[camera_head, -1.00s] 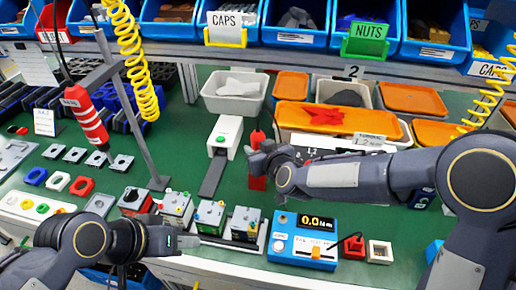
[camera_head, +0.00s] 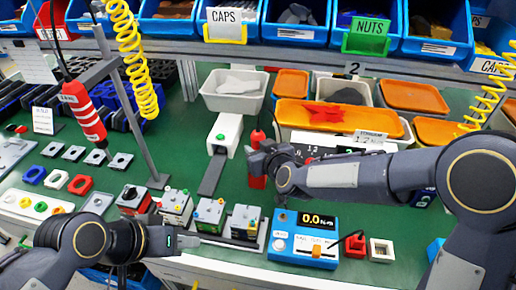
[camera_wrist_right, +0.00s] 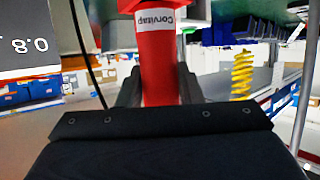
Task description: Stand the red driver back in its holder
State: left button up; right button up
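The red driver (camera_head: 257,138) stands about upright over the green bench, right of the white dispenser. My right gripper (camera_head: 256,162) is around it, with red showing above and below the fingers. In the right wrist view, the red driver (camera_wrist_right: 158,65) with a white "Corvitap" label sits between the fingers of my right gripper (camera_wrist_right: 160,92), which is shut on it. Its lower tip is hidden, and I cannot tell whether it touches anything. I cannot pick out its holder for certain. My left gripper (camera_head: 190,241) is low at the front, beside the switch units; its finger gap is not clear.
A red tool (camera_head: 84,114) hangs at the left beside a yellow coiled hose (camera_head: 137,60) and a grey post (camera_head: 130,110). A blue torque tester (camera_head: 303,238) and switch units (camera_head: 210,215) line the front edge. Orange-lidded trays (camera_head: 325,117) stand behind my right arm.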

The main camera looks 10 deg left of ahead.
jog(key=o, duration=0.7)
jog(key=shift+c, duration=0.2)
jog(key=shift+s, duration=0.1)
jog(key=v, duration=0.7)
jog(key=shift+s+d+r, duration=0.2)
jog(key=shift+s+d, duration=0.05)
